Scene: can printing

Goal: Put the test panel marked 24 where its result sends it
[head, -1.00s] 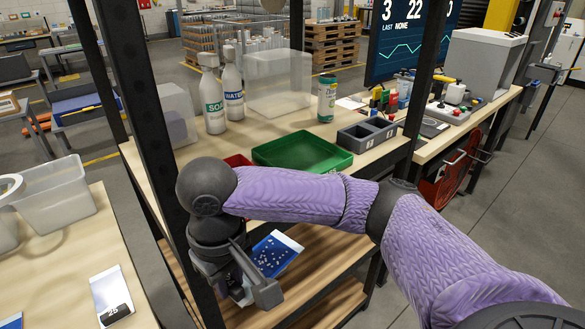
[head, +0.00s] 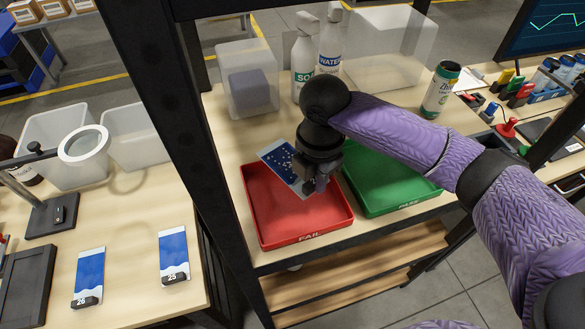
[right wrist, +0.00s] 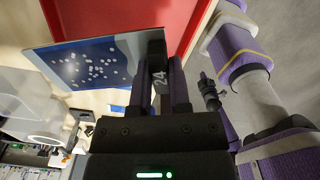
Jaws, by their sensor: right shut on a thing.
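My right gripper (head: 318,182) is over the red FAIL tray (head: 262,232) in the head view. It is shut on the test panel (head: 282,160), a blue and white plate with many white specks on the blue part. In the right wrist view the panel (right wrist: 85,65) is held at its edge, and the mark 24 (right wrist: 160,78) shows between the fingers. The red tray (right wrist: 180,18) lies beyond it in that view. The green PASS tray (head: 385,205) stands just right of the red one. My left gripper is not in view.
Panels marked 26 (head: 90,272) and 25 (head: 173,255) lie on the left table. A dark post (head: 185,120) stands between that table and the trays. Soap (head: 303,60) and water (head: 330,45) bottles and a clear box (head: 247,80) stand behind the trays.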

